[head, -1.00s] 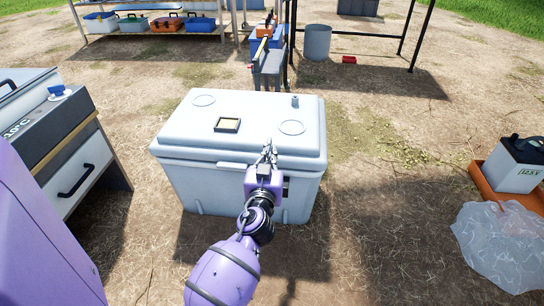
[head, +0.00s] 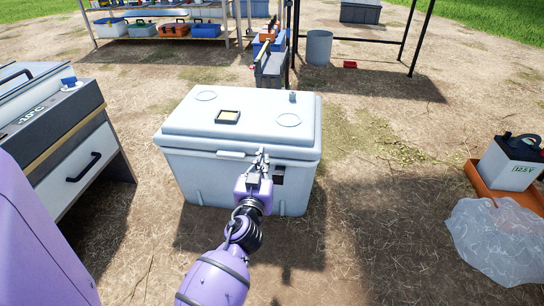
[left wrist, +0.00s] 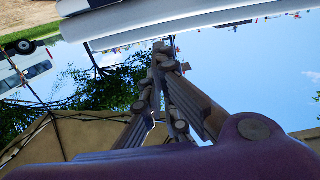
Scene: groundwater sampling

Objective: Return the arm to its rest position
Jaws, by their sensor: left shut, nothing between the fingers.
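My left gripper (head: 262,160) is in front of the white cooler box (head: 215,183) in the head view, near the front edge of its lid. It is shut and empty. In the left wrist view its fingers (left wrist: 165,60) come together at the tips, with sky, trees and a pale edge behind them. The purple arm reaches in from the bottom of the head view. I cannot tell whether the gripper touches the cooler. The cooler's lid is closed, with a small square frame (head: 228,117) on top. My right gripper is not in view.
A cabinet with a temperature display (head: 60,125) stands at the left. At the right are an orange tray (head: 480,180), a battery-like box (head: 512,165) and a clear plastic bag (head: 495,240). Shelves with boxes (head: 165,38) and a grey bucket (head: 319,47) stand behind. Open ground lies right of the cooler.

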